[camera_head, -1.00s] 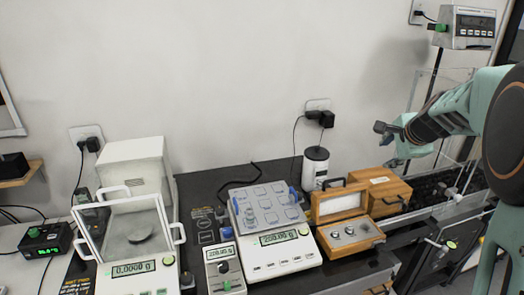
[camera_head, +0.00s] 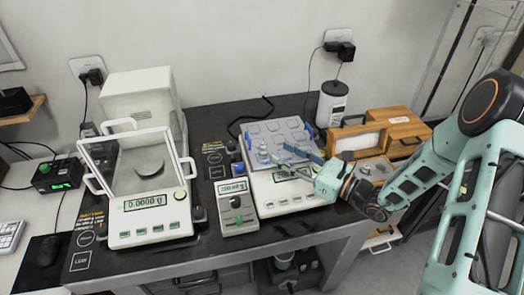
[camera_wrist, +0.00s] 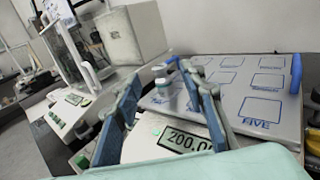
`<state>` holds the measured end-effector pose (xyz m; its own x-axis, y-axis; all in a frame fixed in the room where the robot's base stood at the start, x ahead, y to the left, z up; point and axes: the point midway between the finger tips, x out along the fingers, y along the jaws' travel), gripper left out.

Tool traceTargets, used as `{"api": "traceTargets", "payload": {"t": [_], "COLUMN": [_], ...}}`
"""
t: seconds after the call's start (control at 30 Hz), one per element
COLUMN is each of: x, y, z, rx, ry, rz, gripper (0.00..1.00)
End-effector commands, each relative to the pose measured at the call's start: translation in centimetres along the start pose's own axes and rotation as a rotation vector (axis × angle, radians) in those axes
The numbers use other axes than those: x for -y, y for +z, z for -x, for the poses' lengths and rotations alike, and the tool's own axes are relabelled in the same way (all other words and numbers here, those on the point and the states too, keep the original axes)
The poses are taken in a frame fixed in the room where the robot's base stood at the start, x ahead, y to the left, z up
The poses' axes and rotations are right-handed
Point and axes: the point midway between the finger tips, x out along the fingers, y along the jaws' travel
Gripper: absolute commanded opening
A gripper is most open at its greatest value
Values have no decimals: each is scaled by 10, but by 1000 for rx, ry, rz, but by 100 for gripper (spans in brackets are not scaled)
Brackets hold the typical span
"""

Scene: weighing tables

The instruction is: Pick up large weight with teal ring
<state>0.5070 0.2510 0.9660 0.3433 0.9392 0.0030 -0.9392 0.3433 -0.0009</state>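A silvery weight (camera_head: 263,154) stands at the left front of the grey marked tray (camera_head: 297,130) on the middle balance. In the wrist view a pale weight with a knob (camera_wrist: 162,80) stands near the tray's edge, between and beyond the finger tips. A greenish-teal tint shows beside it, but I cannot clearly make out a ring. My gripper (camera_head: 284,157) reaches in from the right over the front of the tray, a little right of the weight. In the wrist view its blue-padded fingers (camera_wrist: 160,76) are spread apart with nothing between them.
The middle balance's display (camera_wrist: 185,138) lies below the fingers. A glass-doored balance (camera_head: 150,185) stands left, with a handheld meter (camera_head: 237,205) between. A wooden weight box (camera_head: 372,168) is partly behind my arm. A white canister (camera_head: 331,104) stands behind.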

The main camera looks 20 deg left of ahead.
Motion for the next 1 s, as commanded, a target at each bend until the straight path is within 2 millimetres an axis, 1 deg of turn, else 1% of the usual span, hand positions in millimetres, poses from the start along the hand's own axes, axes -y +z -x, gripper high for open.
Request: {"api": "traceTargets", "payload": {"t": [0.03, 0.1, 0.27, 0.33, 0.5, 0.6, 0.7, 0.9, 0.97, 1.0], "x": [-1, -1, 0, -2, -4, -3, -3, -3, -3, -3], "y": [0, 0, -1, -1, -5, -5, -6, -6, -6, -6], "z": [-9, -18, -29, -36, -63, -74, -79, -79, -79, -79], "rx": [0, 0, -2, -2, -2, -3, -4, -3, -3, -3], "ry": [4, 3, 2, 5, 5, 4, 2, 2, 2, 2], "rz": [1, 0, 0, 0, 0, 1, 0, 0, 0, 0], "gripper": [38, 38, 38, 38, 38, 38, 38, 38, 32, 28]}}
